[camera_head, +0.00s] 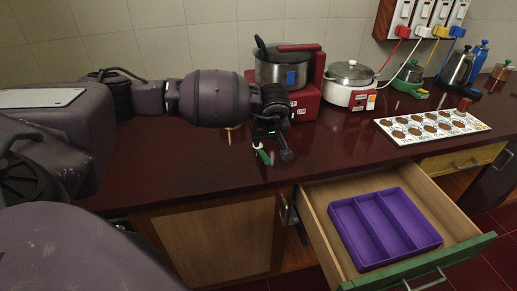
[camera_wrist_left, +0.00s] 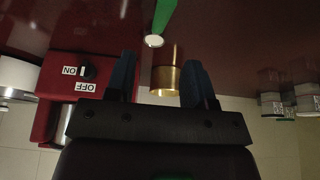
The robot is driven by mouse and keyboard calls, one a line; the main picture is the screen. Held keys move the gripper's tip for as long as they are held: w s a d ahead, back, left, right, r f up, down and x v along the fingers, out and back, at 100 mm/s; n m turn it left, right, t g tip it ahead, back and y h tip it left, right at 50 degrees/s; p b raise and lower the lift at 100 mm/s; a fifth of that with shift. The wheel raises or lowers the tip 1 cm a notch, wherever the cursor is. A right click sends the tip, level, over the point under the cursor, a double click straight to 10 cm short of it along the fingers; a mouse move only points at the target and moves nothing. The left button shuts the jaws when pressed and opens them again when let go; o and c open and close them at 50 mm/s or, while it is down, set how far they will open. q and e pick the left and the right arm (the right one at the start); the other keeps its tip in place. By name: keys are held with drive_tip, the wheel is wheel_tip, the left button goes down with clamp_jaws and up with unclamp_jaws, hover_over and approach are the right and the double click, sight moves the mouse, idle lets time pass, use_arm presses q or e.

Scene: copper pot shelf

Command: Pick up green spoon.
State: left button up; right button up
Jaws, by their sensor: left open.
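The green spoon (camera_head: 264,157) lies on the dark red counter, near its front edge, with a white end towards the back. It also shows in the left wrist view (camera_wrist_left: 163,14), at the top, ahead of the fingertips. My left gripper (camera_head: 274,146) is low over the counter, beside the spoon. In the left wrist view its two dark fingers (camera_wrist_left: 158,58) are apart, with the spoon's white end just beyond the gap. A small brass object (camera_wrist_left: 166,78) shows between the fingers; its distance is unclear. My right gripper is not in view.
A red cooker with a steel pot (camera_head: 282,70) stands behind my left gripper. A white pot (camera_head: 350,80) and a tray of round brown pieces (camera_head: 432,126) are to the right. The open drawer (camera_head: 462,226) in front holds a purple divided tray (camera_head: 339,205). The counter in front is clear.

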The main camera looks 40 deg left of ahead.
sight(263, 153)
use_arm(q)
drive_tip(key=x, duration=1)
drive_tip(key=shift+w+f+b, duration=0.1)
drive_tip(key=shift+b, duration=0.25)
clamp_jaws()
